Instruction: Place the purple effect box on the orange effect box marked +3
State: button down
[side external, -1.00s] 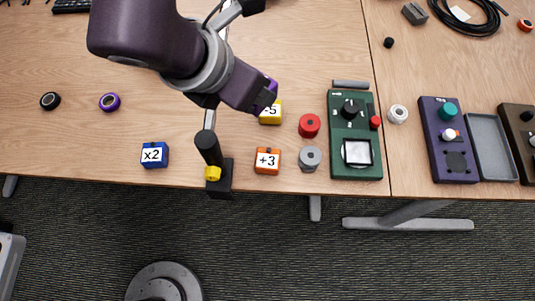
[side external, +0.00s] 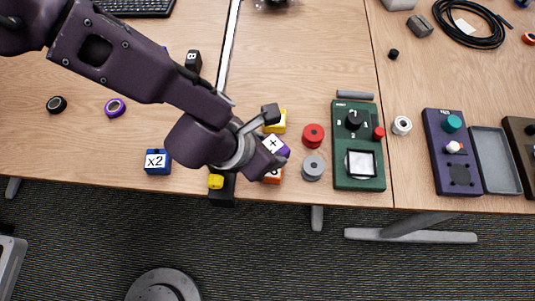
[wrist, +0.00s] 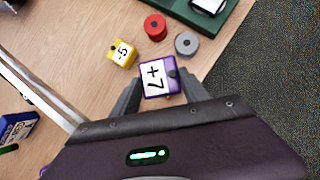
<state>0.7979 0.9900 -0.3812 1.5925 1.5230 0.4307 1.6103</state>
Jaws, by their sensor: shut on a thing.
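The purple effect box (wrist: 157,78) has a white face marked +7 in the wrist view. My gripper (wrist: 158,92) is shut on it, with a finger on each side. In the side external view the purple box (side external: 275,148) sits over the orange effect box (side external: 272,177), which is mostly hidden by it and my gripper (side external: 264,160). I cannot tell whether the two boxes touch.
The yellow box marked -5 (wrist: 122,53), a red spool (side external: 313,135) and a grey spool (side external: 313,168) stand close by. The blue x2 box (side external: 157,161) lies left, near the table's front edge. A green device (side external: 358,148) stands right.

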jog(key=shift+f, duration=1.45)
jog(key=shift+f, duration=0.65)
jog(key=c, duration=0.6)
grip_release()
jog(key=shift+a, duration=0.1)
jog(key=shift+f, duration=0.1)
jog(key=shift+r, duration=0.45)
jog(key=v, duration=1.2)
jog(key=shift+r, duration=0.3)
